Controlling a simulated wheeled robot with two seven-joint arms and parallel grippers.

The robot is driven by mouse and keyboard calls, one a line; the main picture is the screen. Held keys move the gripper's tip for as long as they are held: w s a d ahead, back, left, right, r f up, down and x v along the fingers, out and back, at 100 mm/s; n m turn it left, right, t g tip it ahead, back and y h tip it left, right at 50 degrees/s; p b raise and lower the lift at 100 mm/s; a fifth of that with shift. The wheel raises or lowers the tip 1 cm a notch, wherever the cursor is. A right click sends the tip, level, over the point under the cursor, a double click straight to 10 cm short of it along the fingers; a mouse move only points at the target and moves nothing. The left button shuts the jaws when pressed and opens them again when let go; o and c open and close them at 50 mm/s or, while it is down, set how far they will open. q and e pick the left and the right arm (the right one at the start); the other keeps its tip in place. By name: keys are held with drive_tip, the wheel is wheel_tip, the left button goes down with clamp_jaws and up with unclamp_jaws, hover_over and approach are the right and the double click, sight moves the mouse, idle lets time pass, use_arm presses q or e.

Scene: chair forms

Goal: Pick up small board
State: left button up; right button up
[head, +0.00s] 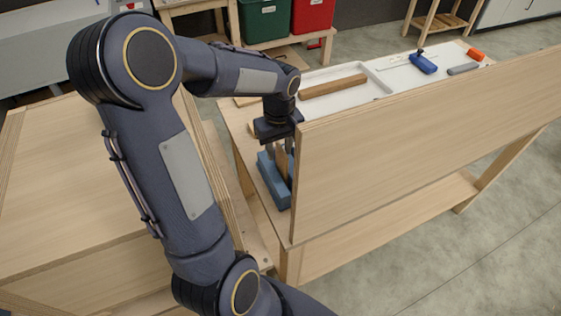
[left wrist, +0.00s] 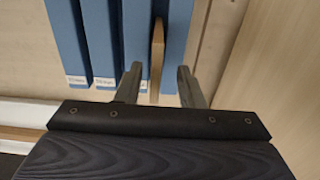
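The small board (left wrist: 157,45) is a thin wooden piece seen edge-on in the left wrist view, standing in a blue holder (left wrist: 178,40). In the head view, part of the board (head: 281,166) shows above the blue holder (head: 270,180). My left gripper (head: 279,148) points down over the holder. In the left wrist view, the left gripper (left wrist: 160,72) is open, with one finger on each side of the board's near end and visible gaps between. A large panel hides part of the holder in the head view. My right gripper is not in view.
A large wooden panel (head: 420,135) stands upright close to the right of the left gripper. Green and red bins (head: 264,20) stand behind.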

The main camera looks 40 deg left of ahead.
sight(282, 162)
use_arm(q)
drive_tip(key=f, duration=0.3)
drive_tip(key=f+p, duration=0.1)
drive_tip(key=f, duration=0.1)
drive_tip(key=shift+d, duration=0.4)
drive_tip(key=shift+c, duration=0.4)
clamp_jaws()
